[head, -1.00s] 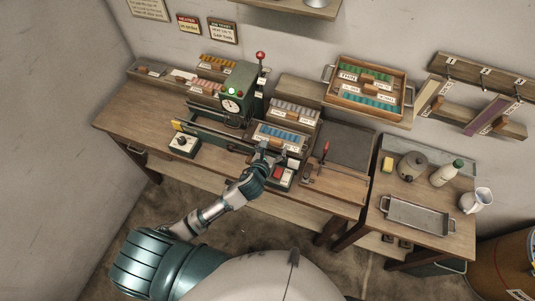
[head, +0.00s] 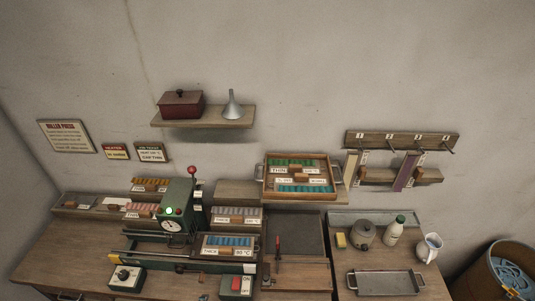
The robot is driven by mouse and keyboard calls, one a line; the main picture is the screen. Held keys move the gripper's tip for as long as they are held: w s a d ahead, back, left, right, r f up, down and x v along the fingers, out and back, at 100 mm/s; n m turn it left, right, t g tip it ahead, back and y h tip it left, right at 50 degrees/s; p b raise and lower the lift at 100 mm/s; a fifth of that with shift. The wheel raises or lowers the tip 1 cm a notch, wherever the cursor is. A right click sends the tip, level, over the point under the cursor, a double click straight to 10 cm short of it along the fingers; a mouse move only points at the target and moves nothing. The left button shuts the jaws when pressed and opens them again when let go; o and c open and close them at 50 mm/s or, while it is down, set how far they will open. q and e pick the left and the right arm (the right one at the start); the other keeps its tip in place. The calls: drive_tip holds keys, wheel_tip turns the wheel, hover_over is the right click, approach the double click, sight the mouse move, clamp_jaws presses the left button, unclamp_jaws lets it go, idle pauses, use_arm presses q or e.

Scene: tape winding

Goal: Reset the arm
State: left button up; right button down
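Neither of my grippers shows clearly in the head view now, and no arm of mine can be made out. The green press (head: 180,208) stands on the left bench, with a round dial gauge (head: 172,226), a lit green lamp and a red-knobbed lever (head: 192,180). A switch box (head: 236,287) with a red button marked ON sits at its front right. A box with a black knob (head: 125,278) sits at its front left. A tray of blue strips (head: 227,246) lies in front of the press's right side.
A wooden tray (head: 262,188) of green and teal strips leans at the back. A side table holds a pot (head: 362,235), a bottle (head: 394,231), a jug (head: 428,248) and a metal tray (head: 385,284). A barrel (head: 500,272) stands at right. A shelf (head: 204,117) hangs above.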

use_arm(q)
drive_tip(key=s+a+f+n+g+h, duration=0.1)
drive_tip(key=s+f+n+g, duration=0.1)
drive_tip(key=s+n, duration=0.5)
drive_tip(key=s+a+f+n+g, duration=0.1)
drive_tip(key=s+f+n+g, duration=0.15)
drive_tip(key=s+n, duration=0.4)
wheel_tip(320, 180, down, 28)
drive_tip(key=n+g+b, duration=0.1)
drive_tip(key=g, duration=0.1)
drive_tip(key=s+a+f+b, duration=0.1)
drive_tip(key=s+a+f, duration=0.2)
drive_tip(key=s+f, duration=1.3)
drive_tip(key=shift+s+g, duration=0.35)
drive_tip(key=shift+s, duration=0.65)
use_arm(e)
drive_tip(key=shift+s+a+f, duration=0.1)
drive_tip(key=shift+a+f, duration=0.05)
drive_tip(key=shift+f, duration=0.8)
